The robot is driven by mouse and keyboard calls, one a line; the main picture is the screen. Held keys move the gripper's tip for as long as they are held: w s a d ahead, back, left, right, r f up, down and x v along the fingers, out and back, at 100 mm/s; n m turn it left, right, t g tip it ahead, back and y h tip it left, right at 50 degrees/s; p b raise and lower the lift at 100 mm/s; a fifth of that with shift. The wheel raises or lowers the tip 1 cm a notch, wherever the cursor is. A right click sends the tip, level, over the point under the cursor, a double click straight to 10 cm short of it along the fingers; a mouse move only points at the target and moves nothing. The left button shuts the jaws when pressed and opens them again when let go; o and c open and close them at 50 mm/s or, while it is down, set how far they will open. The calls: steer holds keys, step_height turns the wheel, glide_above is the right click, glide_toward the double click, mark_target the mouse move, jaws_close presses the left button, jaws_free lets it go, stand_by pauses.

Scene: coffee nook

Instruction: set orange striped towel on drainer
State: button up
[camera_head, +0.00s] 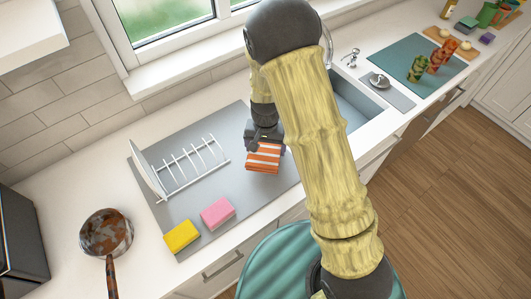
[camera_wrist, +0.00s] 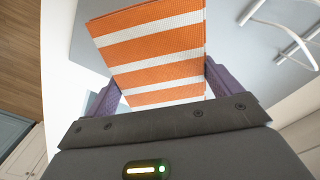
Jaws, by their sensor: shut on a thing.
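The orange and white striped towel (camera_head: 263,157) is folded and held in my gripper (camera_head: 264,140). In the wrist view the towel (camera_wrist: 155,45) sits between the two purple fingers of my gripper (camera_wrist: 157,85), which are shut on it. The towel is over the right part of the grey drainer mat (camera_head: 185,223); I cannot tell whether it touches the mat. The white wire rack (camera_head: 190,165) stands on the mat to the left of the towel, with a white plate (camera_head: 147,168) upright at its left end. Part of the rack also shows in the wrist view (camera_wrist: 285,28).
A pink sponge (camera_head: 217,213) and a yellow sponge (camera_head: 182,236) lie along the mat's front edge. A brown pan (camera_head: 106,233) is at left. The sink (camera_head: 355,105) is right of the mat, and a teal mat (camera_head: 410,62) holds patterned cups (camera_head: 418,68). Bare mat lies between rack and sponges.

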mark_target(266, 153)
step_height(266, 153, down, 4)
steer(key=shift+r+p, duration=0.15)
steer(key=shift+p, duration=0.35)
steer(key=shift+w+f, duration=0.1)
steer(key=shift+f, duration=0.1)
steer(key=shift+a+f, duration=0.1)
steer(key=shift+f, duration=0.1)
steer(key=o, duration=0.7)
steer(key=shift+r, duration=0.1)
steer(key=shift+r, duration=0.15)
step_height(266, 153, up, 12)
steer(key=b, duration=0.2)
steer(key=shift+b, duration=0.4)
